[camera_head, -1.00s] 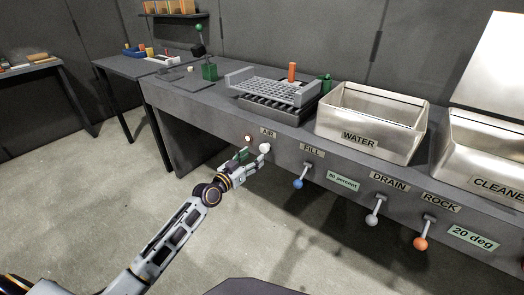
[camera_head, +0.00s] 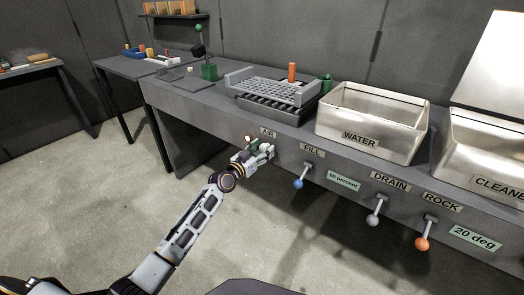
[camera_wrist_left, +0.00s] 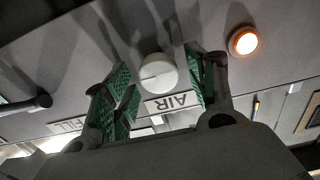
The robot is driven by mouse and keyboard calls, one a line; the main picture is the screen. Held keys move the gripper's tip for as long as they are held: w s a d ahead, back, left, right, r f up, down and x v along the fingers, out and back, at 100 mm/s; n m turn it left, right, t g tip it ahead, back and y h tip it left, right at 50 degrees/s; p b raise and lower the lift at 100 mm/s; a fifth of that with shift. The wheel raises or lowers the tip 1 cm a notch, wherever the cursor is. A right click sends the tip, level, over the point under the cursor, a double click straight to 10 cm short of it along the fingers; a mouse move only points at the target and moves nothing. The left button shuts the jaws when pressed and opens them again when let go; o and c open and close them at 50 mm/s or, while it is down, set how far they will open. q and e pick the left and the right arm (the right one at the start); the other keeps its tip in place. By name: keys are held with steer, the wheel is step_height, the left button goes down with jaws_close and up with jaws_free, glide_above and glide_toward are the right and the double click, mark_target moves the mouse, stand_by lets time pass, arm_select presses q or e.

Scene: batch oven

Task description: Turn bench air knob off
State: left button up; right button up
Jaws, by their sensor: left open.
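The bench air knob (camera_wrist_left: 158,73) is round and white and sits on the bench's front panel, beside the AIR label (camera_wrist_left: 172,102). In the head view the AIR label (camera_head: 268,133) shows above my left gripper (camera_head: 262,150), which mostly covers the knob. In the left wrist view the green-padded fingers of my left gripper (camera_wrist_left: 162,88) are open, one on each side of the knob. I cannot tell whether they touch it. A lamp (camera_wrist_left: 243,41) beside the knob glows orange. My right gripper is not in view.
The FILL lever (camera_head: 299,182), the DRAIN lever (camera_head: 374,218) and the orange-tipped ROCK lever (camera_head: 421,242) stick out from the panel to the right. A water basin (camera_head: 368,118) and a grey rack (camera_head: 270,88) stand on the bench. The floor in front is clear.

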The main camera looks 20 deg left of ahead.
arm_select(q)
steer(key=shift+c, duration=0.5)
steer(key=c, duration=0.9)
